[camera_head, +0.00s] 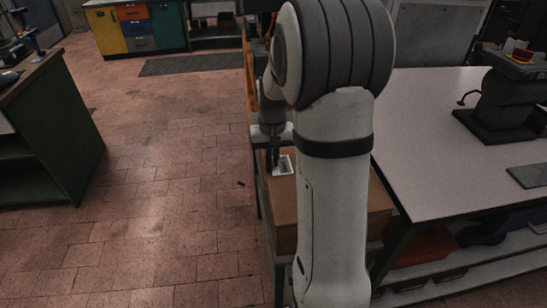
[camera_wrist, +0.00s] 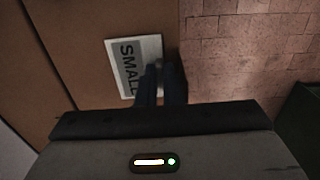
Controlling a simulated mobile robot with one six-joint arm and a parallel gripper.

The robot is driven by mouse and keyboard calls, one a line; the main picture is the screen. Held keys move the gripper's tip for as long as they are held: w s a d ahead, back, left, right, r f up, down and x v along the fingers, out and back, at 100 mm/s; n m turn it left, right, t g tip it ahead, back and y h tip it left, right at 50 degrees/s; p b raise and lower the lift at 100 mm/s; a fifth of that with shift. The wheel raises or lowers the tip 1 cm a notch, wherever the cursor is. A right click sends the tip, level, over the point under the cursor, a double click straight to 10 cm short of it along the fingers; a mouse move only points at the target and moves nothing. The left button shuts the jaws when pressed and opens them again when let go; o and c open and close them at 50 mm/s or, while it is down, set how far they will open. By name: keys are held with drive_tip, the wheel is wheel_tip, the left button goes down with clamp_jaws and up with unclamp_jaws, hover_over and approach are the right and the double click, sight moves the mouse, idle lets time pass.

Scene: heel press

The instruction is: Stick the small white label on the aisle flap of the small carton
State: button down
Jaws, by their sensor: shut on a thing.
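The small white label (camera_wrist: 121,58) shows in the wrist view with the word SMALL on a grey band. The fingers of my gripper (camera_wrist: 162,72) are shut on its right part and cover some of it. The brown carton (camera_wrist: 60,55) lies behind the label, with a seam running down its top. In the head view my gripper (camera_head: 275,172) points down over the far end of the carton (camera_head: 285,215), and the label (camera_head: 285,164) shows beside the fingers. I cannot tell whether the label touches the cardboard. My arm hides much of the carton.
A grey-white workbench (camera_head: 450,155) stands on the right with a dark press (camera_head: 500,100) on it. The brick floor (camera_head: 170,210) on the left is open up to a green cabinet (camera_head: 60,130). Coloured cabinets (camera_head: 140,28) stand at the back.

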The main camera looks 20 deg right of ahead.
drive_tip(key=shift+f, duration=0.1)
idle(0.3)
drive_tip(key=c, duration=1.5)
unclamp_jaws()
drive_tip(key=o, duration=0.5)
drive_tip(key=shift+c, duration=0.2)
drive_tip(key=shift+r+p, duration=2.5)
drive_tip(key=shift+r, duration=1.05)
